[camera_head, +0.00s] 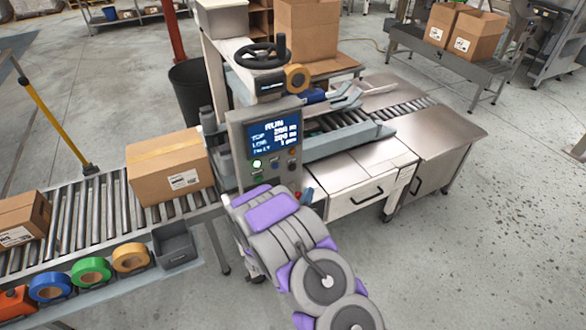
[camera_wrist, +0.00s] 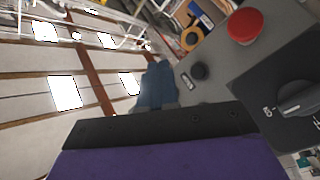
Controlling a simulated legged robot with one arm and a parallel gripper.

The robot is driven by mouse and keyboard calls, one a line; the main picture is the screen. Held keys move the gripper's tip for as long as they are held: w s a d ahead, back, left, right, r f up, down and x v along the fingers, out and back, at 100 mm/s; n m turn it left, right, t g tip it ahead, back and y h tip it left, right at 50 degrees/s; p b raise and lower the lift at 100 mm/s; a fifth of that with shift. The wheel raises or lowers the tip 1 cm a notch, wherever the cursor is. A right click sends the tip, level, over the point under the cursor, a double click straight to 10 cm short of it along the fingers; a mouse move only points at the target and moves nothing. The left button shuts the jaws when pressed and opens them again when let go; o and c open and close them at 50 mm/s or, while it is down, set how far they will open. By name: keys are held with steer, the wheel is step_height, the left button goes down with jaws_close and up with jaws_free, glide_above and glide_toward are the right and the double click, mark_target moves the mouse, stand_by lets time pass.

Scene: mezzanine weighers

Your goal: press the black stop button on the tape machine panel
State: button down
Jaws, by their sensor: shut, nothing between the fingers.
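The tape machine panel (camera_head: 265,145) is a grey upright box with a lit blue screen (camera_head: 275,136) reading RUN and small controls below it. In the wrist view, a round black button (camera_wrist: 200,72) sits on a grey face, with a small label beside it. My gripper (camera_wrist: 160,122) is shut and empty; its dark edge and purple body fill the bottom of the wrist view, below the black button in the picture. I see no clear contact with the button. In the head view, my arm covers the lower panel, and I cannot single out the black button there.
In the wrist view, a red mushroom button (camera_wrist: 245,25) and a black rotary switch (camera_wrist: 297,100) lie near the black button. A carton (camera_head: 170,168) sits on the roller conveyor (camera_head: 75,225) left of the panel. A handwheel (camera_head: 260,56) stands above it. Floor is clear at right.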

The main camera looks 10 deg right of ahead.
mark_target(293, 168)
steer(key=shift+d, duration=0.1)
steer(key=shift+w+a, duration=0.45)
steer(key=shift+w, duration=0.95)
steer(key=shift+w+a, duration=0.45)
steer(key=shift+w, duration=0.95)
steer(key=shift+w+a, duration=0.45)
steer(key=shift+w, duration=0.95)
steer(key=shift+w+a, duration=0.2)
steer(key=shift+w, duration=0.55)
steer(key=shift+s, duration=0.1)
steer(key=shift+s+d+r+p, duration=0.1)
steer(key=shift+s+d+p, duration=0.1)
steer(key=shift+s, duration=0.15)
steer(key=shift+s+d+p, duration=0.1)
steer(key=shift+s+p, duration=0.1)
steer(key=shift+s, duration=0.15)
